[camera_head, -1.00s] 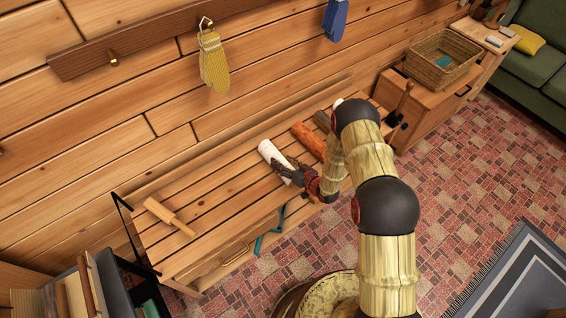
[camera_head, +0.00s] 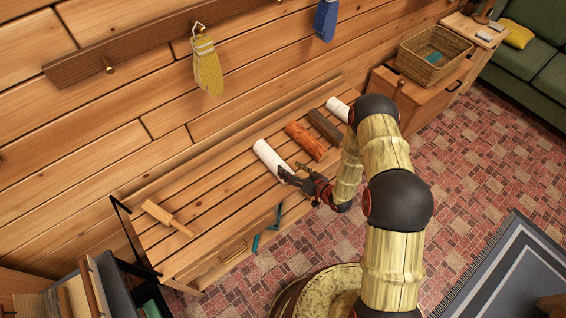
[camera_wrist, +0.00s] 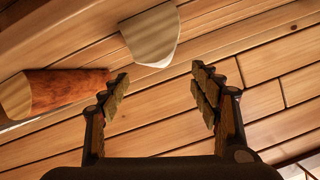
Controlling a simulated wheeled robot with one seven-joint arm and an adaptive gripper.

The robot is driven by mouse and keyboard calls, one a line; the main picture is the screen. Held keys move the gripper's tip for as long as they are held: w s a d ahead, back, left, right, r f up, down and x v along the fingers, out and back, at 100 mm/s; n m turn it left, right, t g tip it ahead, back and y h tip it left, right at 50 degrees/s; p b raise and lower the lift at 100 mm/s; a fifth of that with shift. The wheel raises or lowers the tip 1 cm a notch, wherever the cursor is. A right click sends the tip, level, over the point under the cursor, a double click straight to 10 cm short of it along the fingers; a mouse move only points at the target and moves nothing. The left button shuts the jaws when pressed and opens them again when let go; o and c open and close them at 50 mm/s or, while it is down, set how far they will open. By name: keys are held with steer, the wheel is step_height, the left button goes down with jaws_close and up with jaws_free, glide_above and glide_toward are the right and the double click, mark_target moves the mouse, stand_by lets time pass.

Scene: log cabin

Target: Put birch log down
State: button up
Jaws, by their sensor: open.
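The white birch log (camera_head: 270,158) lies on the slatted wooden bench (camera_head: 215,185), left of the orange-brown log (camera_head: 306,141). In the wrist view, the birch log's pale cut end (camera_wrist: 152,38) shows beyond the fingertips. My gripper (camera_head: 290,173) is open and empty at the front end of the birch log. The wrist view shows the two fingers (camera_wrist: 161,76) spread apart with bare bench slats between them. I cannot tell if a finger still touches the log.
A dark log (camera_head: 325,127) and another white log (camera_head: 338,109) lie further right on the bench. A wooden mallet-like tool (camera_head: 167,218) lies at the left. A teal object (camera_head: 266,235) is at the bench's front. A wicker basket (camera_head: 434,58) stands on the cabinet at right.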

steer(key=shift+v, duration=1.7)
steer(key=w+d+r+h, duration=0.2)
steer(key=w+d+r, duration=0.1)
steer(key=r, duration=0.4)
steer(key=w+d+r+h, duration=0.2)
steer(key=w+d+r, duration=0.1)
steer(key=r, duration=0.4)
steer(key=w+d+r+h, duration=0.2)
steer(key=w+d+r, duration=0.1)
steer(key=r, duration=0.4)
steer(key=s+d+r+g+h, duration=0.1)
steer(key=s+d+r+h, duration=0.2)
steer(key=r, duration=0.8)
steer(key=s+r+m+g+h, duration=0.1)
steer(key=s+r+m+g, duration=0.15)
steer(key=s+r, duration=1.25)
steer(key=s+a+r+g, duration=0.1)
steer(key=s, duration=0.9)
steer(key=s+a+r+m+y, duration=0.1)
steer(key=s, duration=0.9)
steer(key=shift+a+g, duration=0.25)
steer(key=shift+g, duration=0.1)
